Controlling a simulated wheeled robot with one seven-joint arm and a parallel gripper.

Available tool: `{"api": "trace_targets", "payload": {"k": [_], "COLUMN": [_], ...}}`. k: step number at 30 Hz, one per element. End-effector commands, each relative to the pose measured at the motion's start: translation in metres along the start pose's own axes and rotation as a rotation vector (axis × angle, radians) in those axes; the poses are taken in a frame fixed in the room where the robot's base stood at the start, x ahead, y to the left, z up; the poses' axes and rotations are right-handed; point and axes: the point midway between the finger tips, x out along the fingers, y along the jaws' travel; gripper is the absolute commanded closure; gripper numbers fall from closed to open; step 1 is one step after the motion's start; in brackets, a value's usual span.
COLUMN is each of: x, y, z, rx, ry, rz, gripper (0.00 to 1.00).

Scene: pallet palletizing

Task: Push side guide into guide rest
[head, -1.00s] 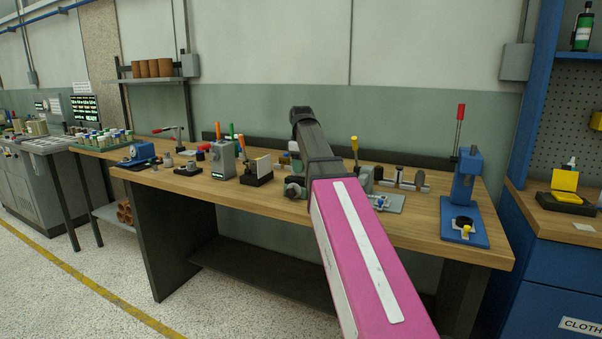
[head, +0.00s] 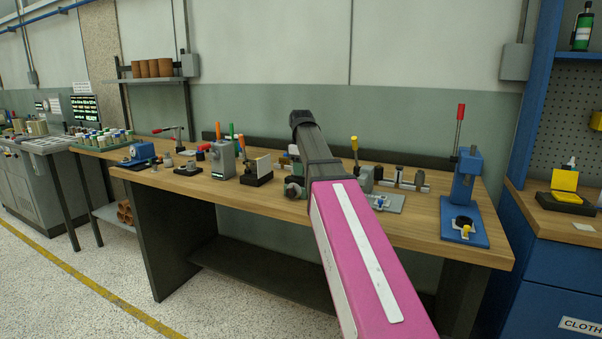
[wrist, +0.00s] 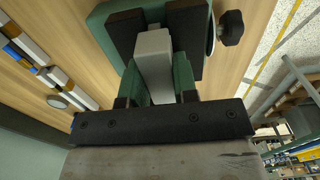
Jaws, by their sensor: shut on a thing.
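In the wrist view a light grey block (wrist: 153,62), which looks like the side guide, stands in the middle between dark uprights. My gripper (wrist: 156,84) is shut on it; its fingertips are hard to tell from the parts around them. A green fixture (wrist: 106,14) with dark blocks (wrist: 188,40) and a black knob (wrist: 231,27) lies around the grey block; it may be the guide rest. How far the block sits in the fixture cannot be told. In the head view my arm hides the gripper, and a grey-green fixture (head: 294,187) shows just left of it.
The wooden bench (head: 420,228) holds several small fixtures. A grey box (head: 223,160) with coloured handles and a black block with a white plate (head: 262,168) stand left of my arm. A blue lever press (head: 466,185) stands at the right end.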

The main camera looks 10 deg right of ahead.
Motion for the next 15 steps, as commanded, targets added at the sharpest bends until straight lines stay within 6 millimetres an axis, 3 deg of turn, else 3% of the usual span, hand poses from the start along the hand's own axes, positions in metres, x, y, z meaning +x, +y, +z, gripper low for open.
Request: {"api": "trace_targets", "payload": {"k": [15], "x": [-0.022], "y": [0.0], "z": [0.0], "rx": [0.0], "ry": [0.0], "rz": [0.0], "gripper": [0.97]}}
